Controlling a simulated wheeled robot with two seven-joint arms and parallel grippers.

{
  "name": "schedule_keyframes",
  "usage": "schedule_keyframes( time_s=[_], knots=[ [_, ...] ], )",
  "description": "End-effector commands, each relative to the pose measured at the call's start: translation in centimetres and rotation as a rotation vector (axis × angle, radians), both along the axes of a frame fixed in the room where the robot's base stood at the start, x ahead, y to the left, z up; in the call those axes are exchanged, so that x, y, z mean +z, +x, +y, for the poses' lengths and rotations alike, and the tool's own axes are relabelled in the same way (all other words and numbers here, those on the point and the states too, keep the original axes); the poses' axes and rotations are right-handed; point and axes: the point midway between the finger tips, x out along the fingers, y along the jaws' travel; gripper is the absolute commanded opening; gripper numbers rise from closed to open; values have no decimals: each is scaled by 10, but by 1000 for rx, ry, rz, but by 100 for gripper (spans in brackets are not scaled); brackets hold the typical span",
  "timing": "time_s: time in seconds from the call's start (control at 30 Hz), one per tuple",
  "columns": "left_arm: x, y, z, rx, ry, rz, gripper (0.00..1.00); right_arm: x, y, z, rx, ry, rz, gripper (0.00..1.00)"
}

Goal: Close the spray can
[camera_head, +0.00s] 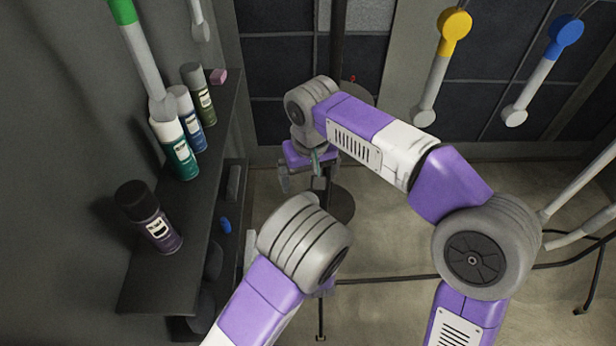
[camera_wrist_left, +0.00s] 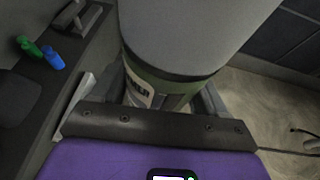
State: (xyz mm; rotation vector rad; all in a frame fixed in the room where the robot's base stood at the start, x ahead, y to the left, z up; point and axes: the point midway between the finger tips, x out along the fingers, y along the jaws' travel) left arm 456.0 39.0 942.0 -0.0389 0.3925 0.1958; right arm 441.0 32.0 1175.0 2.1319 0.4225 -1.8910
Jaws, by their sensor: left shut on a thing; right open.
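In the left wrist view, a green spray can (camera_wrist_left: 165,88) with a pale label fills the top middle. A large grey part (camera_wrist_left: 190,30), which looks like its cap, covers one end close to the camera; I cannot tell whether it is seated. My left gripper (camera_wrist_left: 152,103) is shut around the can, one finger on each side. In the head view that gripper and the can are hidden behind my left arm. My right gripper (camera_head: 308,176) is open in the middle of the head view, pointing down. A small green piece shows near its fingers, too small to identify.
On the dark shelf (camera_head: 150,285) at the left stand a purple can with a black cap (camera_head: 160,232), a teal can (camera_head: 178,150), a blue can (camera_head: 189,122) and an olive can (camera_head: 203,105). A pink block (camera_head: 218,76) lies behind them. Floor at right is mostly open.

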Motion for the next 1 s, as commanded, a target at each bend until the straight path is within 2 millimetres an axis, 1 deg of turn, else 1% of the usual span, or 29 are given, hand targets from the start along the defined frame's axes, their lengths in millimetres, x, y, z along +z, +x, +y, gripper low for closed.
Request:
schedule_keyframes(
  time_s=[0.33, 0.47, 0.57, 0.67, 0.77, 0.8, 0.87, 0.93, 1.0],
  knots=[
    [1, 0, 0, 0, -1, -2, 11, -2, 2, -1, -3, 3, -2, 98],
    [1, 0, 0, 0, -1, -2, 11, -17, 14, -11, -23, 31, -17, 98],
    [1, 0, 0, 0, -1, -2, 11, -38, 30, -27, -49, 72, -45, 98],
    [1, 0, 0, 0, -1, -2, 11, -64, 50, -51, -90, 126, -89, 98],
    [1, 0, 0, 0, -1, -2, 11, -91, 67, -79, -138, 175, -141, 98],
    [1, 0, 0, 0, -1, -2, 11, -104, 71, -89, -156, 192, -158, 98],
    [1, 0, 0, 0, -1, -2, 11, -122, 77, -106, -187, 218, -186, 98],
    [1, 0, 0, 0, -1, -2, 11, -142, 82, -128, -229, 242, -221, 98],
    [1, 0, 0, 0, -1, -2, 11, -208, 56, -121, -247, 274, -128, 98]
  ],
)
